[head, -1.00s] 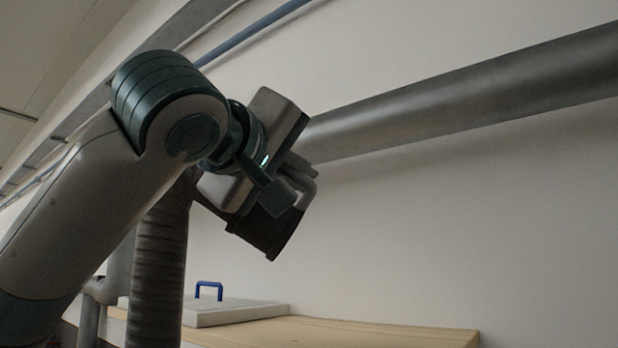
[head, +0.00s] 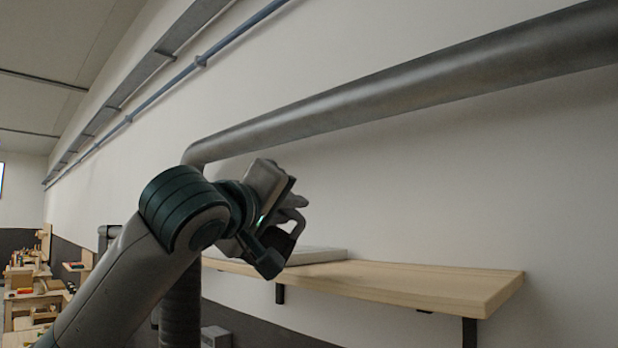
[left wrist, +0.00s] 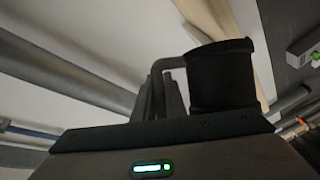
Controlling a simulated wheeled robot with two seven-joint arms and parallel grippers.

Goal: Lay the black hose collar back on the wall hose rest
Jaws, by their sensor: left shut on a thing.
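The black hose collar (left wrist: 222,75) is a short dark cylinder with raised rims in the left wrist view. My left gripper (head: 284,230) is shut on it. In the head view only a dark part of the collar (head: 279,240) shows between the fingers, in front of the wooden shelf and the wall. I cannot make out the wall hose rest in either view. My right gripper is out of view.
A wooden shelf (head: 430,284) on black brackets carries a flat grey panel (head: 320,256). A thick grey pipe (head: 420,88) runs along the wall above. A grey box (head: 216,337) is below the shelf. The shelf's right part is bare.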

